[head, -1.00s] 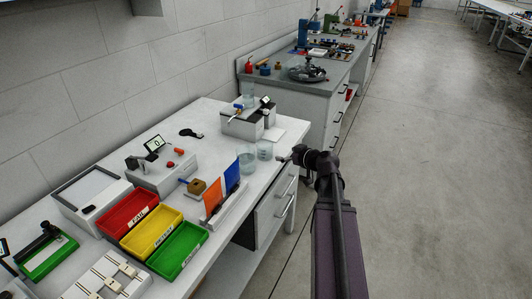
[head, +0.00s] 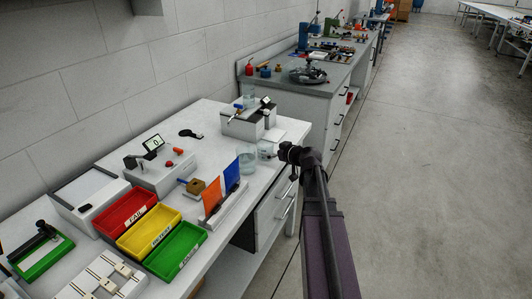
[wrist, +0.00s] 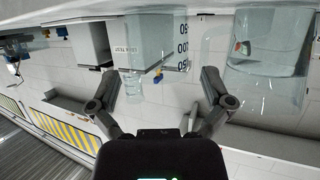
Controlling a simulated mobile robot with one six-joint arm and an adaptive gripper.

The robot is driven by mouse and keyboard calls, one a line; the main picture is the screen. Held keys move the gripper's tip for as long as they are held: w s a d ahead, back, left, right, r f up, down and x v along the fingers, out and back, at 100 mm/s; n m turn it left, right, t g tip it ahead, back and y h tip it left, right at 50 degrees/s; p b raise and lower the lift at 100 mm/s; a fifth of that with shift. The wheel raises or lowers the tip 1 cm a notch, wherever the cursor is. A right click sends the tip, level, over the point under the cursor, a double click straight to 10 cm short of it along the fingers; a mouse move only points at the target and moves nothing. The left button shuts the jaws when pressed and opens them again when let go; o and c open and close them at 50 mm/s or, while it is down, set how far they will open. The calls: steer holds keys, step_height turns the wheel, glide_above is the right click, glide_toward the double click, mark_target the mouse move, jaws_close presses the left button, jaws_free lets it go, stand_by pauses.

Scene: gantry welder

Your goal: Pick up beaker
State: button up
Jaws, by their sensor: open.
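Two clear glass beakers stand close together near the right edge of the white bench. The farther beaker (head: 265,150) is just left of my gripper (head: 284,152). The nearer beaker (head: 247,161) is beside it. The wrist view appears upside down. There my gripper (wrist: 160,84) is open and empty, with its fingers spread wide. The farther beaker (wrist: 155,42), with dark volume marks, shows ahead in the gap between the fingers. The nearer beaker (wrist: 268,62) is outside the right finger. No contact with either is visible.
Blue and orange plates stand in a white rack (head: 232,208) nearer on the bench. A grey box device (head: 242,127) is behind the beakers, with another glass vessel (head: 249,95) beyond. Red, yellow and green bins (head: 175,250) are nearer. The floor at right is clear.

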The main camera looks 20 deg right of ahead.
steer(key=shift+b+x, duration=0.85)
steer(key=shift+x, duration=1.75)
steer(key=shift+d+r, duration=0.1)
steer(key=c, duration=0.8)
